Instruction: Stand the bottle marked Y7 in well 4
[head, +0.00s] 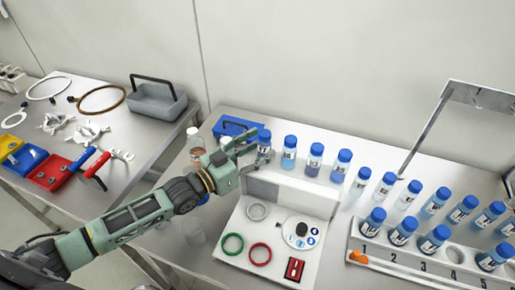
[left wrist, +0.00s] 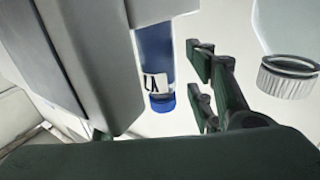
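The Y7 bottle (head: 264,145), blue-capped with a white label, stands at the left end of a row of similar bottles behind the white station. In the left wrist view the bottle (left wrist: 156,60) appears upside down, its label reading Y7 when turned. My left gripper (head: 256,147) is at this bottle with its fingers spread apart; the wrist view shows the fingers (left wrist: 204,85) beside it, and contact cannot be told. The white numbered rack (head: 410,263) is at the lower right. Well 4 (head: 457,252) looks empty, between bottles in 3 and 5. My right gripper is out of view.
A white station (head: 232,264) with coloured rings and a dial lies below my left gripper. Several blue-capped bottles stand right of Y7 and behind the rack. A metal frame (head: 428,125) rises at right. An orange object (head: 357,257) lies by well 1.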

